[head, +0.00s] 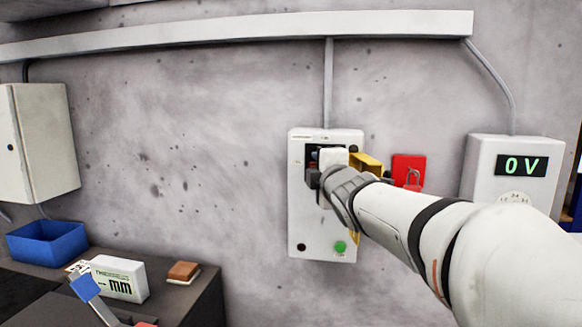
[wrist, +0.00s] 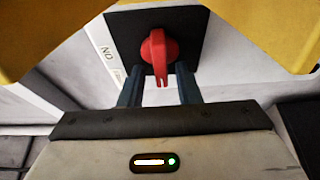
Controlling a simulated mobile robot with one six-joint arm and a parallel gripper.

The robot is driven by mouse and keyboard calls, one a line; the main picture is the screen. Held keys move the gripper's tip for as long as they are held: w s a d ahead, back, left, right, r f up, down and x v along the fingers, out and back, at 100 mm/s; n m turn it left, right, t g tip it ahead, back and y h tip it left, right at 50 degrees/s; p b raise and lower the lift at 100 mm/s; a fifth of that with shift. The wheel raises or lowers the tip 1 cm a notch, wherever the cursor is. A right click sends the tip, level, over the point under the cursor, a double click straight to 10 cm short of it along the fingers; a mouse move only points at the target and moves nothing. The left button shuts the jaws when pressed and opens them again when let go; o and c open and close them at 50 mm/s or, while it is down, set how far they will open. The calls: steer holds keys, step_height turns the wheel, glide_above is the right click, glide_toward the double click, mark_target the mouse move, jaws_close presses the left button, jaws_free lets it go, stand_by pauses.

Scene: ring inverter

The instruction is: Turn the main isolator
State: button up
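The main isolator is a red rotary handle (wrist: 159,52) on a black plate (wrist: 190,22). In the wrist view its narrow end points down toward my gripper. My gripper (wrist: 159,92) is open, with one dark finger on each side of the handle's lower end and a gap visible on both sides. In the head view my gripper (head: 318,178) is in front of the isolator box (head: 298,222) on the wall. There my wrist hides most of the handle.
Yellow panels (wrist: 275,35) flank the isolator closely. A red padlock plate (head: 408,166) hangs to its right, near a display box (head: 483,180) reading 0 V. A green button (head: 340,247) sits low on the isolator box. A dark bench (head: 180,300) with a blue bin (head: 48,246) is at left.

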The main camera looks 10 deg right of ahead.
steer(key=shift+f, duration=0.2)
steer(key=s+p, duration=0.1)
steer(key=s, duration=0.6)
steer(key=shift+s+d+r, duration=0.15)
steer(key=shift+s+d, duration=0.15)
steer(key=shift+s, duration=0.1)
steer(key=s+d+f+m+g+h+p, duration=0.2)
steer(key=s+f+m+g, duration=0.2)
steer(key=f+m, duration=0.25)
steer(key=s+d+f+m+g+h+p, duration=0.1)
steer(key=s+f+m+g+p, duration=0.3)
steer(key=f, duration=0.4)
steer(key=s+a+f+m+g+y, duration=0.1)
steer(key=s+a+f+m+g, duration=0.2)
steer(key=s+f+m+g, duration=0.4)
steer(key=s+f+m, duration=0.1)
steer(key=s+f, duration=0.1)
steer(key=s, duration=0.3)
steer(key=shift+s+y+p, duration=0.25)
steer(key=shift+y+p, duration=0.15)
steer(key=shift+m, duration=0.25)
